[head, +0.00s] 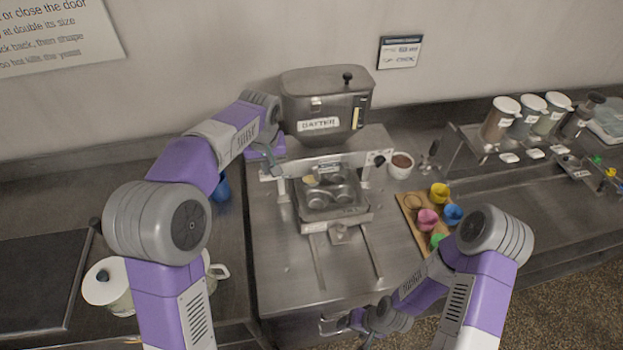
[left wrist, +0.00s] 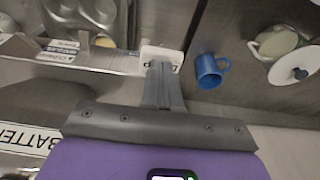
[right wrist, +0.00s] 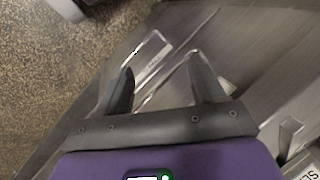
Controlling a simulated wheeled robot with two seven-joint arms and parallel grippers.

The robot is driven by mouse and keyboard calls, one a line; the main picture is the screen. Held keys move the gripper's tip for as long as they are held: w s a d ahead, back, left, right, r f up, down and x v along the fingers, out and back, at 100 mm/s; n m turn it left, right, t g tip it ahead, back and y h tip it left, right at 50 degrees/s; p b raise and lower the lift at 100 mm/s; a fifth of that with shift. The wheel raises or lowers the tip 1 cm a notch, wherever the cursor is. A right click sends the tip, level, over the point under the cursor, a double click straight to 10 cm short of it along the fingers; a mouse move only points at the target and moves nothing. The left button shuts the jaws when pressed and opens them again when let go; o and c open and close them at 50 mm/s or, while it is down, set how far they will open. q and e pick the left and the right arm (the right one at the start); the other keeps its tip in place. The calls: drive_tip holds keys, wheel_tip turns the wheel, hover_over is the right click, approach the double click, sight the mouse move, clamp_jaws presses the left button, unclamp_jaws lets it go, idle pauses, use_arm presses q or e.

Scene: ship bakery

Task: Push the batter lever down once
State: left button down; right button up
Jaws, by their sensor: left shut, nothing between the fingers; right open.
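The steel batter hopper (head: 325,98), labelled BATTER, stands at the back. Below it a pale metal bar (head: 345,160) crosses above a metal tray (head: 345,218) with round cups. The bar has a black knob (head: 379,160) at its right end; I cannot tell for sure which part is the lever. My left gripper (head: 275,168) is shut and empty at the bar's left end. In the left wrist view its fingertips (left wrist: 161,66) overlap a white end block (left wrist: 161,54); contact is unclear. My right gripper (head: 330,324) is open and empty near the counter's front edge; its fingers (right wrist: 160,72) are apart.
A blue mug (left wrist: 210,70) is beside the left gripper. A white-lidded pot (head: 108,283) stands at front left. At right are a brown-filled cup (head: 400,166), a wooden board (head: 408,212) with coloured cups, and a rack with jars (head: 500,118).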

use_arm(q)
drive_tip(key=shift+r+p, duration=1.95)
drive_tip(key=shift+r, duration=0.4)
wheel_tip(320, 180, up, 6)
drive_tip(key=p, duration=0.5)
drive_tip(key=shift+w, duration=0.1)
